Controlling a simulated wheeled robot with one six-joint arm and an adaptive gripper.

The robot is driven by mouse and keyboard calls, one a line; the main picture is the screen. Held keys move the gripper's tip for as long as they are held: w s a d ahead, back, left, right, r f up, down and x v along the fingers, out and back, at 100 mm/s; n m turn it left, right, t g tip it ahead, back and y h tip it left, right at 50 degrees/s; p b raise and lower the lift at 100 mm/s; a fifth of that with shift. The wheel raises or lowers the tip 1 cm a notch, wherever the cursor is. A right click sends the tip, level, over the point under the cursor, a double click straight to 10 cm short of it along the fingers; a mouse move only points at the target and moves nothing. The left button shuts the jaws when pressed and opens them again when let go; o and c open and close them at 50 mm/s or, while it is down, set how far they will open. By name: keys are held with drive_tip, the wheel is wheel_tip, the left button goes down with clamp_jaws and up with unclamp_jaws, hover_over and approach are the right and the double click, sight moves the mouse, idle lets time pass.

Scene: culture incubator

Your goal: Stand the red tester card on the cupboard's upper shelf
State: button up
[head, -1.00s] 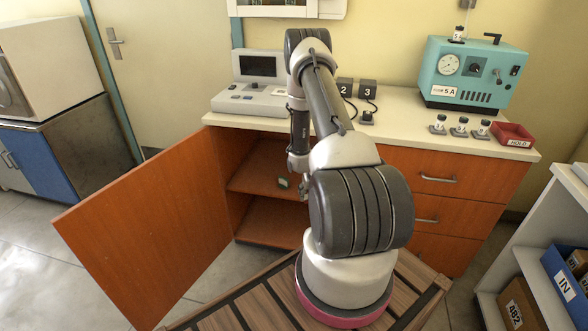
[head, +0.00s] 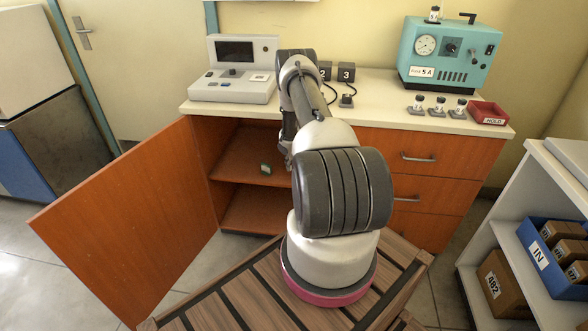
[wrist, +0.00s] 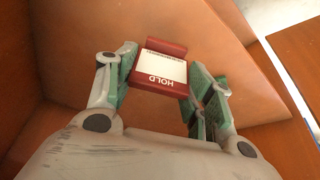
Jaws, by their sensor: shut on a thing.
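The red tester card (wrist: 165,72) has a white face and the word HOLD, which reads upside down in the wrist view. My gripper (wrist: 162,66) is shut on the card, with green-padded fingers at its left and right sides. Orange-brown cupboard boards lie behind the card; whether it touches one is unclear. In the head view the cupboard's door stands open and its upper shelf (head: 236,158) shows to the left of my arm. A small green part (head: 266,169) shows over that shelf, apparently a finger of my gripper. The card cannot be made out in the head view.
The open door (head: 125,225) swings out on the left. Drawers (head: 415,180) are right of my arm. The worktop above holds a console (head: 234,85), a teal machine (head: 447,55), several small pieces and a red HOLD tray (head: 488,113). A white rack (head: 555,180) stands right.

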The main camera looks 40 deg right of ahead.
drive_tip(key=shift+w+d, duration=0.2)
drive_tip(key=shift+w, duration=0.3)
drive_tip(key=shift+f, duration=1.75)
drive_tip(key=o, duration=0.9)
drive_tip(key=shift+f, duration=0.15)
drive_tip(key=s+a+r, duration=0.2)
drive_tip(key=s+a, duration=0.1)
drive_tip(key=s, duration=0.3)
drive_tip(key=s+a+r, duration=0.3)
drive_tip(key=s, duration=0.3)
drive_tip(key=shift+s+a, duration=0.15)
drive_tip(key=shift+a, duration=0.05)
